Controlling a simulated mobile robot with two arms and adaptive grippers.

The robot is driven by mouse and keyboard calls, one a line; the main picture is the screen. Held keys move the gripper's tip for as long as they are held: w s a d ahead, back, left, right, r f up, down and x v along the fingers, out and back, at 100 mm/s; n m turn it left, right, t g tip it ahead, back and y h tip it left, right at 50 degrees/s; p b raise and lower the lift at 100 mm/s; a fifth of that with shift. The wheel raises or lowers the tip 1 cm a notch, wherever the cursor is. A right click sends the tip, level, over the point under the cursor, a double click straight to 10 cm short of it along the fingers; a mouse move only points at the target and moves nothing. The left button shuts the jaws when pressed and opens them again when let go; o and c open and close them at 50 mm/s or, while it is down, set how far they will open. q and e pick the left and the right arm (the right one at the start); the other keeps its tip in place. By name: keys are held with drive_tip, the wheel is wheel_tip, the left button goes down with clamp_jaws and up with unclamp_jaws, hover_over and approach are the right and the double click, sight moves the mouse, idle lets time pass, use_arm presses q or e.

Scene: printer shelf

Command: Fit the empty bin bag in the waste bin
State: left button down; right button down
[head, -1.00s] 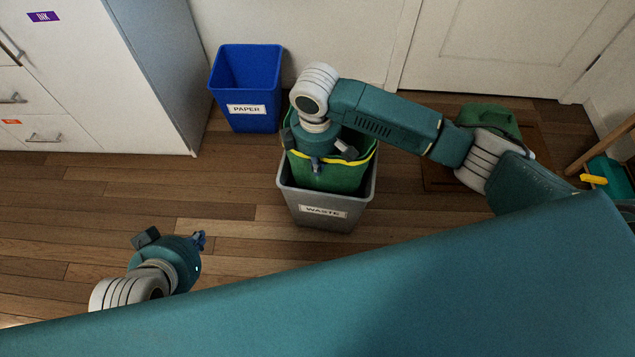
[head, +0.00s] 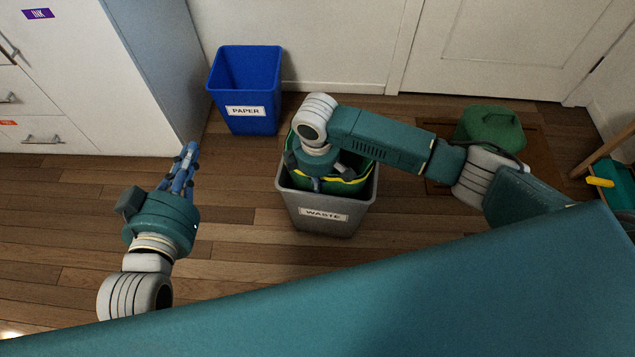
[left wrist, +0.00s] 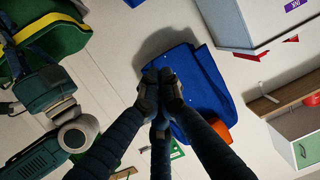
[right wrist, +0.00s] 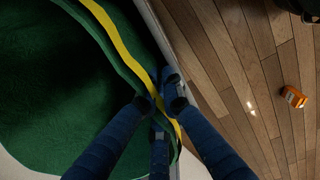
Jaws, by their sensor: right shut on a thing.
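The grey waste bin (head: 322,214), labelled WASTE, stands on the floor in the head view. The green bin bag (head: 362,148), with a yellow band, is inside its opening. My right gripper (head: 318,184) is over the bin, partly hidden by its own arm. In the right wrist view it (right wrist: 162,100) is shut on the bag's edge at the yellow band (right wrist: 112,32), close beside the bin rim. My left gripper (head: 187,160) is left of the bin, in the air. In the left wrist view its fingertips (left wrist: 160,90) look close together with nothing visible between them.
A blue PAPER bin (head: 245,80) stands behind the waste bin to the left. A white drawer cabinet (head: 80,90) fills the far left. A small orange object (right wrist: 293,97) lies on the floor.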

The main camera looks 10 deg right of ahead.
use_arm(q)
drive_tip(key=shift+r, duration=0.25)
drive_tip(key=shift+f, duration=0.1)
use_arm(e)
drive_tip(key=shift+f, duration=0.15)
